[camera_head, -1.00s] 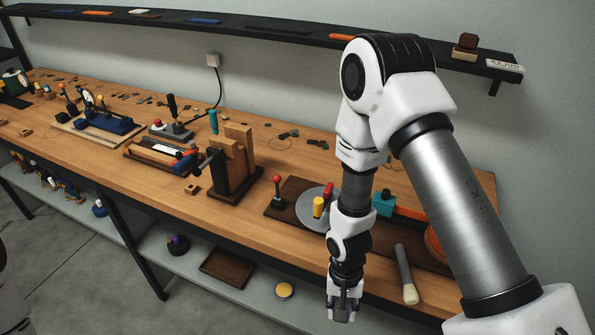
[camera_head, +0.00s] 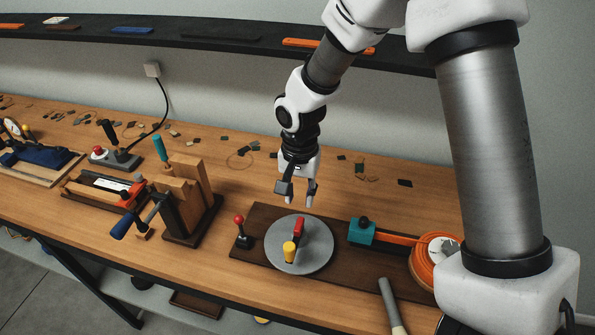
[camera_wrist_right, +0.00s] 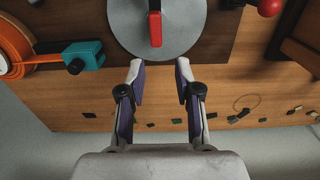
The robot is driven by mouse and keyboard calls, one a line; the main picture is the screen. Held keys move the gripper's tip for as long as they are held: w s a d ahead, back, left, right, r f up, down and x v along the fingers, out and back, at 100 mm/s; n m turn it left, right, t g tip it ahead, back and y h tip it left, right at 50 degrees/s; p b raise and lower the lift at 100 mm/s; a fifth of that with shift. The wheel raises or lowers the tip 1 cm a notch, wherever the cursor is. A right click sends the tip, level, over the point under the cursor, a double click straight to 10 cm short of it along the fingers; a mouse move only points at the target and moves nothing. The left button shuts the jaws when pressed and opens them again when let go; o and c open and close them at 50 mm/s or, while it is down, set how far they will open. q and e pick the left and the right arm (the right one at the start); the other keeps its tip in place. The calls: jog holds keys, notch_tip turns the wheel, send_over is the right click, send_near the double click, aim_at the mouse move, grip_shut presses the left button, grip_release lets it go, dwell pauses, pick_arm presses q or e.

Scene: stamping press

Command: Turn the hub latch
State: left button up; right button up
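A grey round disc (camera_head: 272,256) lies on a dark wooden board. On it a red bar-shaped latch (camera_head: 299,229) and a yellow knob (camera_head: 290,252) stand close together. My right gripper (camera_head: 297,198) is above the board's back edge, just behind the disc, pointing down, open and empty. In the right wrist view my gripper (camera_wrist_right: 160,72) has its fingers spread, with the red latch (camera_wrist_right: 155,29) ahead between their lines and apart from them. The yellow knob is out of that view. My left gripper is not in view.
A red-topped lever (camera_head: 240,233) stands left of the disc. A teal block (camera_head: 361,232) with an orange strap is to the right. A wooden clamp fixture (camera_head: 187,200) stands further left. A grey-handled tool (camera_head: 389,300) lies in front. The bench behind the board is mostly clear.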

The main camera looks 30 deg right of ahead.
aim_at(299, 223)
jog(key=shift+a+f, duration=0.1)
jog(key=shift+a, duration=0.05)
jog(key=s+a+b, duration=0.1)
jog(key=s+f+b, duration=0.1)
jog(key=s+b, duration=0.1)
jog(key=shift+a+f, duration=0.15)
jog(key=shift+a, duration=0.25)
jog(key=f+b, duration=0.1)
jog(key=w+f, duration=0.1)
jog(key=f, duration=0.1)
jog(key=d+f+b, duration=0.1)
jog(key=shift+w+d+f+b, duration=0.1)
jog(key=shift+w+f+b, duration=0.2)
jog(key=shift+w+b, duration=0.05)
jog(key=shift+f, duration=0.35)
jog(key=shift+s+a, duration=0.15)
jog(key=shift+a, duration=0.05)
jog(key=shift+s+a+r, duration=0.1)
jog(key=shift+s+r, duration=0.05)
jog(key=shift+c, duration=1)
grip_shut()
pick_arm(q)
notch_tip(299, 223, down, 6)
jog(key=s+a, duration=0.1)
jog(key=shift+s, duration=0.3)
